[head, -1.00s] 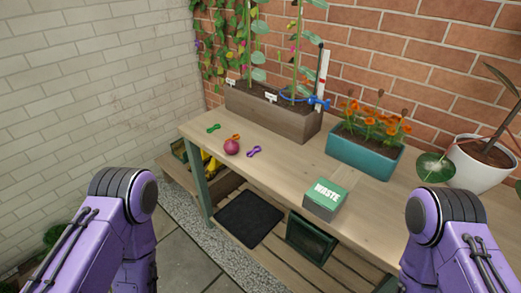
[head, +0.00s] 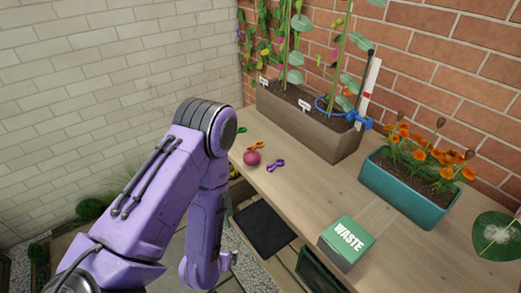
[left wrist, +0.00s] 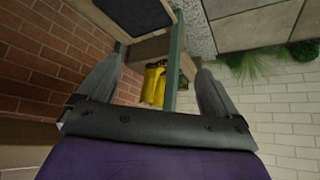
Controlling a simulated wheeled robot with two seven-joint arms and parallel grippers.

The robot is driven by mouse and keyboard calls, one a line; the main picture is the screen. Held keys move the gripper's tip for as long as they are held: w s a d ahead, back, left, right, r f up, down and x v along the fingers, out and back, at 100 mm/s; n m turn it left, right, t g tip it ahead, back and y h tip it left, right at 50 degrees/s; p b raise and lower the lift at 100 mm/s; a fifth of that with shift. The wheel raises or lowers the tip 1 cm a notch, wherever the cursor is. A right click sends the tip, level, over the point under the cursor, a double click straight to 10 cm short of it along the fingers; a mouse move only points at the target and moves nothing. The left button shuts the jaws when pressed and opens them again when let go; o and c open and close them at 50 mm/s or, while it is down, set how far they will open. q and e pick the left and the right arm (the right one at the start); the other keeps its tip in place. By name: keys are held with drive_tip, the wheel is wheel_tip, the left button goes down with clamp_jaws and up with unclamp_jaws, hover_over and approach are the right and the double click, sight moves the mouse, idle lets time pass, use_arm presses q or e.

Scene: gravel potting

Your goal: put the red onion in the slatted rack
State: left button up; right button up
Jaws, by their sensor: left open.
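The red onion (head: 252,157) lies on the wooden bench (head: 300,205) near its left end, beside small orange and purple clips. My left gripper (left wrist: 156,88) is open and empty in the left wrist view, its two grey fingers spread apart. In the head view my left arm reaches down in front of the bench's left end, below the onion and away from it. The onion does not show in the left wrist view. I cannot pick out the slatted rack for certain; my arm hides part of the area below the bench. My right gripper is out of view.
A green-topped waste box (head: 346,240) stands at the bench's front edge. A brown planter (head: 310,125) and a teal planter (head: 405,190) stand behind. A dark mat (head: 262,230) lies below the bench. Yellow items (left wrist: 153,88) show beyond my left fingers.

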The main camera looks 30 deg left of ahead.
use_arm(q)
drive_tip(key=w+a+r+m+t, duration=0.1)
drive_tip(key=w+r+t, duration=0.2)
drive_tip(key=w+r, duration=0.5)
drive_tip(key=m+t, duration=0.2)
drive_tip(key=t, duration=0.3)
approach(249, 160)
drive_tip(key=x, duration=0.5)
drive_tip(key=shift+w+a+f+p, duration=0.15)
drive_tip(key=shift+w+f+p, duration=0.05)
drive_tip(key=shift+p, duration=0.2)
drive_tip(key=p+x, duration=0.1)
drive_tip(key=x, duration=0.5)
drive_tip(key=shift+s, duration=0.15)
drive_tip(key=shift+c, duration=0.9)
drive_tip(key=shift+r, duration=0.1)
drive_tip(key=c, duration=1.1)
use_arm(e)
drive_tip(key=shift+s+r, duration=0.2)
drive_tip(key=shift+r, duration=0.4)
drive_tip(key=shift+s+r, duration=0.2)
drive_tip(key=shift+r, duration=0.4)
